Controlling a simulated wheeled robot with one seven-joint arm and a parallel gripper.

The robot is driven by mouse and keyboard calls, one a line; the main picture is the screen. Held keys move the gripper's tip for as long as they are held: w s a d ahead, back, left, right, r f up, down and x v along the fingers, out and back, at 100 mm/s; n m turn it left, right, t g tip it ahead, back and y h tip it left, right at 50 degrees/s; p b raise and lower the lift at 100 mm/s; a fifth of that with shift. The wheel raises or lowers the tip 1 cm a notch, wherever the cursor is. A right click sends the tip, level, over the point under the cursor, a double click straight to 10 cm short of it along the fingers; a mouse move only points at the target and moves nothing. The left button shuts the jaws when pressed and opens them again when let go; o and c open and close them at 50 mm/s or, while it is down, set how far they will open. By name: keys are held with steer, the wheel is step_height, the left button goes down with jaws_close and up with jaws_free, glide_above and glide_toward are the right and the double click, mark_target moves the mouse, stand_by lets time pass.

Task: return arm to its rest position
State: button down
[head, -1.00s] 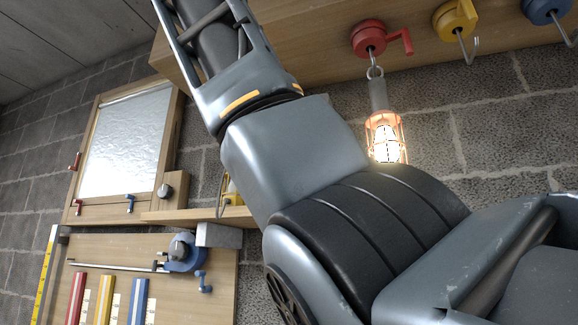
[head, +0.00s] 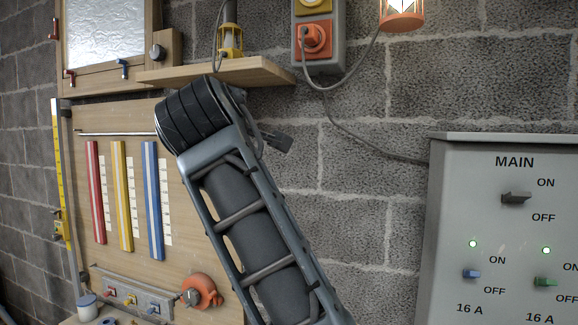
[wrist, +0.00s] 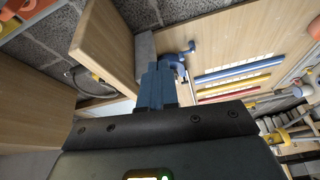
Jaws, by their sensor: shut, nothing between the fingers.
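My arm crosses the head view from the bottom middle up to a black ribbed joint in front of the wooden board's top right. My gripper is hidden behind the arm in the head view, except perhaps a small dark part right of the joint. In the wrist view my gripper (wrist: 158,88) shows as two grey-blue fingers together, with nothing between them.
In the head view, a shelf (head: 215,74) with a yellow lantern (head: 231,42) is just above the joint. A grey MAIN switch panel (head: 490,235) stands right. An orange socket (head: 315,38) has a hanging cable. The red, yellow and blue strips and orange reel (head: 203,292) are left of my arm.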

steer(key=s+d+f+m+g+y, duration=0.1)
steer(key=s+d+f, duration=0.1)
steer(key=f, duration=0.7)
steer(key=s+d+f+m, duration=0.1)
steer(key=d+f, duration=0.1)
steer(key=f, duration=0.7)
steer(key=s+d+f+g+y, duration=0.1)
steer(key=s+d+f, duration=0.1)
steer(key=f, duration=0.7)
steer(key=s+d+f+m+g, duration=0.1)
steer(key=s+d+f+m, duration=0.1)
steer(key=s+d+f, duration=0.4)
steer(key=s+d+f+m, duration=0.2)
steer(key=s+d+f, duration=0.1)
steer(key=s+f, duration=0.6)
steer(key=s+d+f+m, duration=0.3)
steer(key=s+d+f, duration=0.1)
steer(key=s, duration=0.4)
steer(key=s+d+f+m, duration=0.25)
steer(key=s+d, duration=0.25)
steer(key=s, duration=0.4)
steer(key=s+d+r+m+h, duration=0.1)
steer(key=s+d+r+m, duration=0.1)
steer(key=s, duration=0.7)
steer(key=s+d+r+m+h, duration=0.2)
steer(key=s+d+r+m, duration=0.1)
steer(key=s, duration=0.7)
steer(key=shift+d+r+g, duration=0.3)
steer(key=shift+d+r, duration=0.3)
steer(key=shift+d, duration=0.55)
